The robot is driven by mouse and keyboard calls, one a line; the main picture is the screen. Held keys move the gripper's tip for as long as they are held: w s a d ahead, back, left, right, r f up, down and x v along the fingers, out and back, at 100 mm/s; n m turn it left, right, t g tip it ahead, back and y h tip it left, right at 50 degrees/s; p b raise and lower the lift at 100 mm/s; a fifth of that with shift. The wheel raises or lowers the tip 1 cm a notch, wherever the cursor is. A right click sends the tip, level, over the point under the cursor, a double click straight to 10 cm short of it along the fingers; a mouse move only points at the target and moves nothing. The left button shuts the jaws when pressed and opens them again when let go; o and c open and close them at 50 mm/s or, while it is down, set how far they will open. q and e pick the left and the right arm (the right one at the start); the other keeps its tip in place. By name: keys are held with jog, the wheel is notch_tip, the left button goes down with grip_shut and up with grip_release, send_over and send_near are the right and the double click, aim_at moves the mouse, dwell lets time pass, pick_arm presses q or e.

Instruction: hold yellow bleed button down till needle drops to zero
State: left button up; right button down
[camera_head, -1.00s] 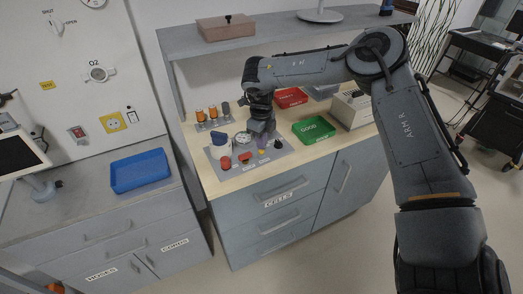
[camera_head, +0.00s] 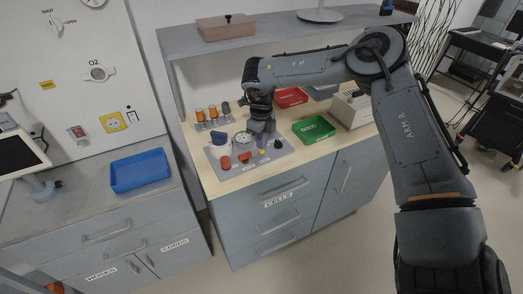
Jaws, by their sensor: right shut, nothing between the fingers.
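The grey panel (camera_head: 222,175) lies on the wooden worktop. It carries a round white-faced gauge (camera_head: 243,138), whose needle is too small to read. Two red knobs (camera_head: 225,162) stand near its front edge, and a dark knob (camera_head: 278,144) is at its right. My right gripper (camera_head: 261,148) points down over the panel, right of the gauge, with its fingers shut and nothing between them. The yellow bleed button cannot be made out clearly; the gripper covers that part of the panel. Whether the fingertips touch or press anything cannot be told. My left gripper is not in view.
A green tray (camera_head: 314,137) and a red tray (camera_head: 291,103) are right of the gripper. A pale box (camera_head: 352,109) stands further right. A grey shelf (camera_head: 270,42) runs above the worktop. A blue tray (camera_head: 140,187) sits on the left counter.

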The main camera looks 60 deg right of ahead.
jog(key=shift+f+b, duration=0.4)
jog(key=shift+f, duration=0.2)
jog(key=shift+f+b, duration=0.3)
jog(key=shift+f, duration=0.1)
dwell(0.7)
jog(key=shift+r, duration=0.15)
dwell(0.3)
jog(key=shift+r+p, duration=0.7)
jog(key=shift+r, duration=0.1)
jog(key=shift+r+p, duration=1.4)
jog(key=shift+r, duration=0.7)
